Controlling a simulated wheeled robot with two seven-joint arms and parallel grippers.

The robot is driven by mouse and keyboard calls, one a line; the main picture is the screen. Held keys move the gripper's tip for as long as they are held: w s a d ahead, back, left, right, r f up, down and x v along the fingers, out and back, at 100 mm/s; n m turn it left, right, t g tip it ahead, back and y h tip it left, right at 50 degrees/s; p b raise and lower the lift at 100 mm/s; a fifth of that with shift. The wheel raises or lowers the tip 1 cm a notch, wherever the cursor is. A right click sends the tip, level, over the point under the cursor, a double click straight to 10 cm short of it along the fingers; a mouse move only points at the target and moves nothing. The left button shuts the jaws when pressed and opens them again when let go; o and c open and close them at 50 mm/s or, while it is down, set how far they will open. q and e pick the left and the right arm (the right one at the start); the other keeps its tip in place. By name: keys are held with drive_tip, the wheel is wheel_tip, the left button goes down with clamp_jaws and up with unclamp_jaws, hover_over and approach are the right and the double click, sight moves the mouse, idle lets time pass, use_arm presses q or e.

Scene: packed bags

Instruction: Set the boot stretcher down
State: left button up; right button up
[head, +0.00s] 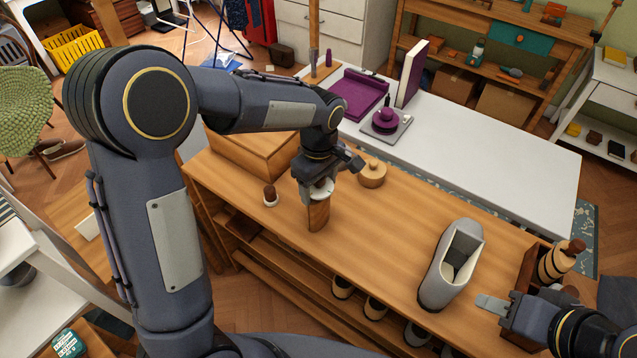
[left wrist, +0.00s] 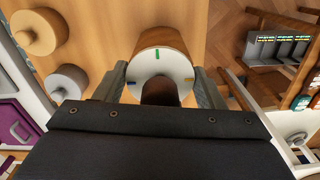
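The boot stretcher (head: 318,215), a wooden cylinder with a white top, is upright at the middle of the wooden bench. In the left wrist view its white disc with coloured marks (left wrist: 160,68) and dark knob show between the fingers. My left gripper (head: 318,188) is above it, its fingers against the disc's two sides. Whether its lower end touches the bench is unclear. A grey boot (head: 436,285), open at the top, stands on the bench to the right. My right gripper (head: 492,304) is beside the boot, apart from the stretcher; its finger gap is not clear.
A round wooden piece (head: 372,175) and a small brown-knobbed piece (head: 271,196) stand near the stretcher. A wooden box (head: 240,160) is at the bench's left end. A crate (head: 522,281) with a banded wooden piece is at right. Bare bench lies between stretcher and boot.

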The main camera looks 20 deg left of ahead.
use_arm(q)
drive_tip(key=o, duration=0.3)
drive_tip(key=shift+o, duration=0.2)
drive_tip(key=shift+r, duration=0.1)
wheel_tip(320, 180, up, 12)
drive_tip(key=shift+r, duration=0.1)
drive_tip(key=s+a+r+m+t+h, duration=0.1)
drive_tip(key=s+a+m+h, duration=0.1)
drive_tip(key=s+a+m, duration=0.3)
drive_tip(key=s+a+t+h, duration=0.1)
drive_tip(key=s+a, duration=0.2)
drive_tip(key=s, duration=0.4)
drive_tip(key=s+f+m+t, duration=0.3)
drive_tip(key=s+f+m, duration=0.1)
drive_tip(key=s, duration=0.6)
drive_tip(key=shift+s+d+m+t+h, duration=0.2)
drive_tip(key=shift+d+m+t+h, duration=0.15)
drive_tip(key=shift+m, duration=0.35)
